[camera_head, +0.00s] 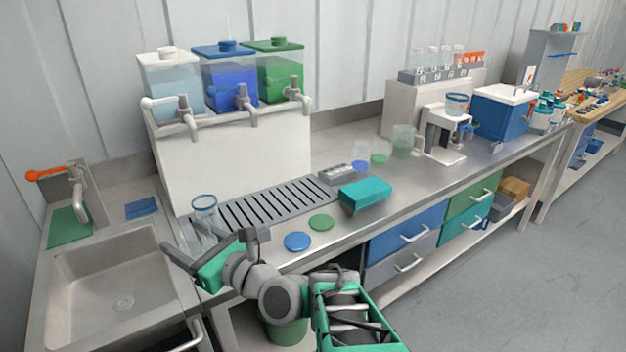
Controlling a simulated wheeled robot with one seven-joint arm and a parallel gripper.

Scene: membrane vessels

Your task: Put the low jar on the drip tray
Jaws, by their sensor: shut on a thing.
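The drip tray (229,214) is a grey slatted grate on the steel counter, below the taps of the white, blue and green tanks. A clear jar with a blue rim (204,203) is at the tray's left end. My gripper (207,244) is at the counter's front left, with its fingers around the lower part of this jar and shut on it. The jar looks upright. Its base is hidden by my gripper, so I cannot tell whether it touches the counter.
A blue disc (297,241) and a green disc (321,222) lie in front of the tray. A teal block (365,193) and a grey rack (337,175) stand to its right. Clear vessels (403,141) stand further right. A sink (121,285) is at left.

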